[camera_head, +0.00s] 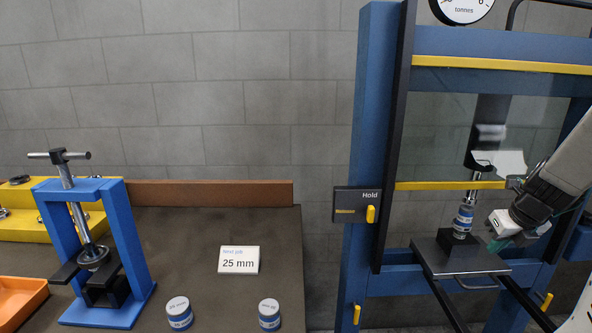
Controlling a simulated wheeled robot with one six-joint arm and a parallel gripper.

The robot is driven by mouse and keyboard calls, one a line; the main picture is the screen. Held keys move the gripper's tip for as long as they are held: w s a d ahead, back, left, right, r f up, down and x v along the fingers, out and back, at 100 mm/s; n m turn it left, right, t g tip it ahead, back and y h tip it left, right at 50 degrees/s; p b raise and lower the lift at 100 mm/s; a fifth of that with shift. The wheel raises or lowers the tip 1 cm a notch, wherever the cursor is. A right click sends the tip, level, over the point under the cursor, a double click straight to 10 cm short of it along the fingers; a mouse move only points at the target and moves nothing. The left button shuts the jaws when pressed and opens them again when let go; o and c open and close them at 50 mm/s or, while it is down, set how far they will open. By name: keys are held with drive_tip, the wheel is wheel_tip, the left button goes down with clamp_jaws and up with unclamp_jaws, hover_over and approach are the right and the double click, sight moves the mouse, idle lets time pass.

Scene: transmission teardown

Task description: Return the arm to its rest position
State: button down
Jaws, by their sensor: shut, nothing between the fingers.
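My gripper (500,224) is at the right of the head view, on the end of my arm that reaches in from the right edge. It is shut and empty. It is close beside a small blue and white cylinder (463,218) that stands on a dark block on the press plate (432,255). A gap shows between the fingertips and the cylinder, though I cannot tell its depth. The press ram (475,183) comes down over the cylinder.
The blue press frame (372,130) stands around my gripper, with yellow bars across it. A "Hold" lever box (345,200) is on its left post. On the bench (200,235) are a blue hand press (125,240), a "25 mm" card (239,260) and two small canisters (179,314) (269,315).

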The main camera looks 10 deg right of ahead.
drive_tip(key=s+a+r+m+g, duration=0.1)
drive_tip(key=s+a+r+m, duration=0.2)
drive_tip(key=a+m, duration=0.7)
drive_tip(key=s+a+r+m+g, duration=0.1)
drive_tip(key=s+a+r+m, duration=0.2)
drive_tip(key=s+a+m, duration=0.4)
drive_tip(key=s+a+r+m+y, duration=0.1)
drive_tip(key=s+a+r+m, duration=0.2)
drive_tip(key=a+m, duration=1.2)
drive_tip(key=shift+s+m+g, duration=0.4)
drive_tip(key=shift+s+m, duration=0.4)
drive_tip(key=shift+s, duration=0.25)
drive_tip(key=shift+r, duration=0.1)
